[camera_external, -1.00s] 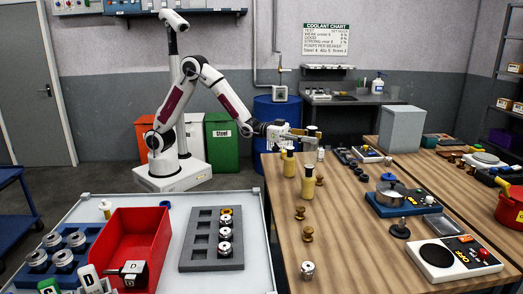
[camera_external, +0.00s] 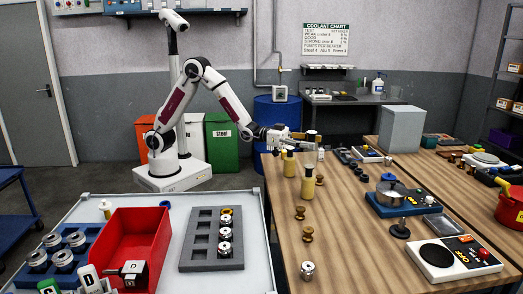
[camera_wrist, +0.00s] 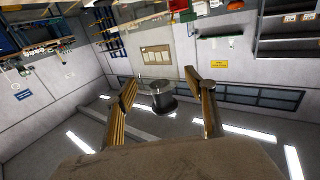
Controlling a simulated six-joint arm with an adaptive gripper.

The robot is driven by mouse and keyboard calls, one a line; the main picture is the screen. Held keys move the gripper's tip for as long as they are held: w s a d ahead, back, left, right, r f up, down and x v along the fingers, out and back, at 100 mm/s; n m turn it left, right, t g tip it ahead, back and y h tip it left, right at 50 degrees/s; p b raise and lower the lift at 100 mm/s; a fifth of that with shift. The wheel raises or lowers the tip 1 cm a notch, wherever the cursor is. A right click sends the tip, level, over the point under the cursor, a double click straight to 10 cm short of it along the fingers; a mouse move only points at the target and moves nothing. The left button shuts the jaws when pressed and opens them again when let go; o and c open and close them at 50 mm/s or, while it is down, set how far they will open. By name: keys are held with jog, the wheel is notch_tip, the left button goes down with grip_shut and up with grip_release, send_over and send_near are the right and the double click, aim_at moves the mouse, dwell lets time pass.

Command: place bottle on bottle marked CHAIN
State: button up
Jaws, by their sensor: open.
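Two yellow bottles with dark tops stand on the wooden table in the external view: one farther back (camera_external: 290,165) and one nearer (camera_external: 308,186). No CHAIN mark can be read on either. A small pale item (camera_external: 320,155) stands just behind and right of them; I cannot tell what it is. My gripper (camera_external: 313,136) is above the table, a little above and beyond the bottles. In the wrist view its two brass-coloured fingers (camera_wrist: 168,100) are spread apart. A dark cylinder with a silvery end (camera_wrist: 162,96) shows between them, apparently not gripped; I cannot identify it.
Several small brass and dark parts stand along the wooden table (camera_external: 345,225). A grey box (camera_external: 401,129) stands at the back. A red bin (camera_external: 135,245) is on the left table.

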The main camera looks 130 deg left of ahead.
jog(key=shift+r, duration=0.1)
jog(key=shift+r, duration=0.1)
jog(key=v, duration=1.2)
dwell(0.4)
dwell(0.8)
jog(key=s+d+m+g+h, duration=0.1)
jog(key=s+d+g+h, duration=0.1)
jog(key=s+d+g, duration=0.7)
jog(key=s+d+f+m+g+h, duration=0.1)
jog(key=s+d, duration=0.5)
jog(key=s, duration=0.6)
jog(key=s+d+f+g+h, duration=0.1)
jog(key=s+d, duration=0.6)
jog(key=s, duration=0.5)
jog(key=shift+m+g, duration=0.4)
